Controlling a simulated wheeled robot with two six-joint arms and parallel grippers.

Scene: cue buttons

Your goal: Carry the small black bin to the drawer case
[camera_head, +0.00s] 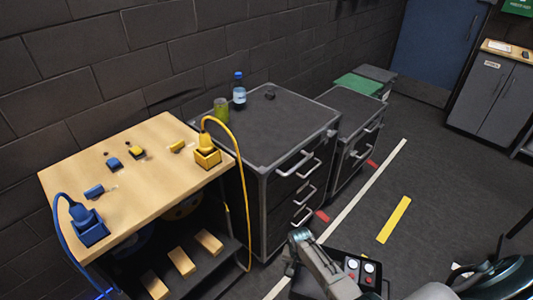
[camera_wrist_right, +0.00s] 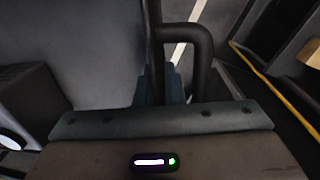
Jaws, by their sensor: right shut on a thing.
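The drawer case (camera_head: 262,135) is a dark grey cabinet with pale handles, in the middle of the head view. My right gripper (camera_head: 299,238) is low in front of it, over the floor and apart from its drawers. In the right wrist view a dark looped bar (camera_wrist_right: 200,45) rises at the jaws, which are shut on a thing. I take this to be the small black bin's handle; the bin's body cannot be made out clearly in either view. My left gripper is not in view.
A wooden bench (camera_head: 150,180) with blue and yellow plugs and cables stands left of the case. A bottle (camera_head: 239,92) and a green cup (camera_head: 221,110) stand on the case top. A lower cabinet (camera_head: 350,105) stands behind. The floor on the right is largely clear.

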